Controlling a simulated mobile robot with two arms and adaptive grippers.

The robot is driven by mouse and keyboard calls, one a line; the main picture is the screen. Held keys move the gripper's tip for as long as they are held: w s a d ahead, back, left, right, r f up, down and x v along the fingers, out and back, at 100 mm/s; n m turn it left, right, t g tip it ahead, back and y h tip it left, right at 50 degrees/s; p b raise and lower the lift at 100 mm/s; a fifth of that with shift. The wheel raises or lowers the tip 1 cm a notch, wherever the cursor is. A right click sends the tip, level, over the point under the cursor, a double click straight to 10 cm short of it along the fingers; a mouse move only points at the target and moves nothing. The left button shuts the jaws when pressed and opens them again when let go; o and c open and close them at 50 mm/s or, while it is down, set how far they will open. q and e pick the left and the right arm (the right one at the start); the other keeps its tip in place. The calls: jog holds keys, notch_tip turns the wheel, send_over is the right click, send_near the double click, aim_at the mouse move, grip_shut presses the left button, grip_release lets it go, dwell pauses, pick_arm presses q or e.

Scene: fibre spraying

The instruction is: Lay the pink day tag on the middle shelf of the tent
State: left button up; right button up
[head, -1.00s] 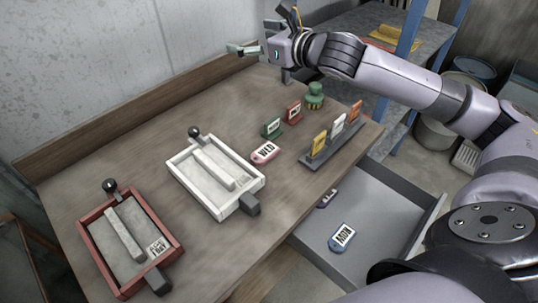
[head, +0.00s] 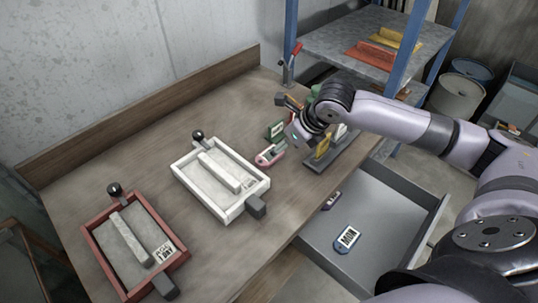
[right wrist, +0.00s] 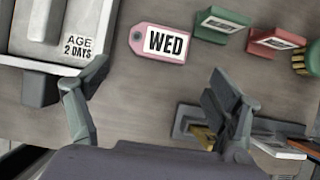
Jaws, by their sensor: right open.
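The pink day tag (head: 268,157), marked WED, lies flat on the workbench, partly hidden by my right gripper in the head view. It shows whole in the right wrist view (right wrist: 160,43). My right gripper (right wrist: 155,110) is open and empty above the bench, with the tag ahead of and between its fingers, apart from them. A rack with blue posts and grey shelves (head: 345,42) stands at the back right; orange and yellow pieces lie on its upper visible shelf. I cannot tell which shelf is the middle one. My left gripper is out of view.
A white-framed tray (head: 180,166) and a red-framed tray (head: 95,245) sit left of the tag. Green (right wrist: 220,24) and red (right wrist: 275,42) tag blocks stand beside it. A holder with upright cards (head: 345,150) is near the edge. An open grey drawer (head: 385,215) holds tags.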

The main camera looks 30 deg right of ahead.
jog(key=x, duration=0.3)
jog(key=shift+p+x, duration=0.75)
jog(key=shift+x, duration=1.9)
jog(key=shift+w+a+r, duration=0.1)
jog(key=shift+a, duration=0.05)
jog(key=shift+c, duration=0.4)
jog(key=c, duration=0.7)
jog(key=shift+r, duration=0.1)
